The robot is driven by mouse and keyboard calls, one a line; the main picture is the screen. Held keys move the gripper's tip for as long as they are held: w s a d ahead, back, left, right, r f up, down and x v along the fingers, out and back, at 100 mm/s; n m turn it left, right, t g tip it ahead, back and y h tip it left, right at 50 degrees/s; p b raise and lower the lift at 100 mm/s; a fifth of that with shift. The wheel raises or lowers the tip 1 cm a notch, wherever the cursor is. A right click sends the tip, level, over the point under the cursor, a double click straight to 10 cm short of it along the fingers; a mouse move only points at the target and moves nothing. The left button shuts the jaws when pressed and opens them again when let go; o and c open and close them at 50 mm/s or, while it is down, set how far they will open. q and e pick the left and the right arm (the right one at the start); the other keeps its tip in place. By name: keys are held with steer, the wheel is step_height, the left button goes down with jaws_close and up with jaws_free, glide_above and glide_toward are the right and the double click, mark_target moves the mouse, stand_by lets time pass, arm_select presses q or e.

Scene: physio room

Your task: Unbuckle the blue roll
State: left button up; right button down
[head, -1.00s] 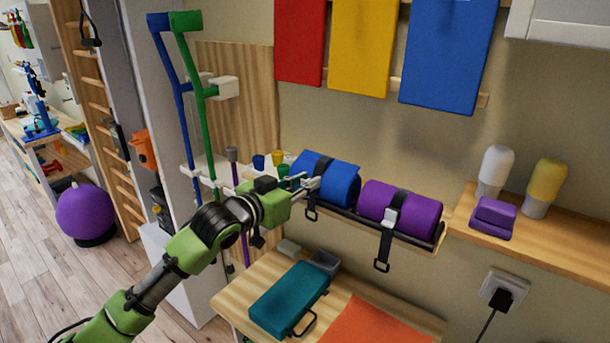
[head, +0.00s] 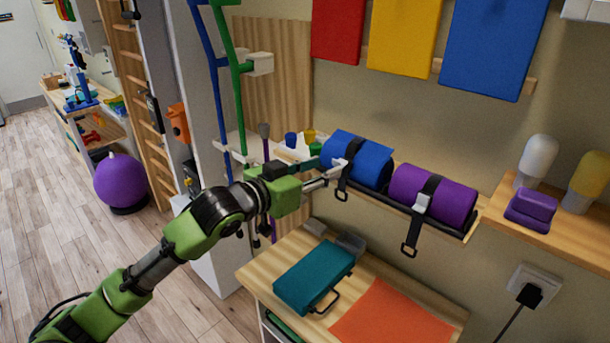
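The blue roll (head: 366,158) lies at the left end of a dark wall rack. A black strap (head: 344,187) crosses it and hangs down in front with a loop at its end. A pale buckle (head: 339,165) sits on the strap at the roll's left front. My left gripper (head: 322,176) points at the buckle from the left, close to it; its two fingers look apart, with nothing seen between them. Whether a fingertip touches the buckle is hard to tell. My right gripper is not in view.
A purple roll (head: 457,202) with its own strap and buckle (head: 422,202) lies on the same rack. Below is a wooden table (head: 262,272) with a teal case (head: 313,277) and an orange sheet (head: 392,318). Green and blue crutches (head: 241,95) stand behind my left arm.

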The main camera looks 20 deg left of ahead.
arm_select(q)
steer(key=v, duration=0.6)
steer(key=shift+r, duration=0.1)
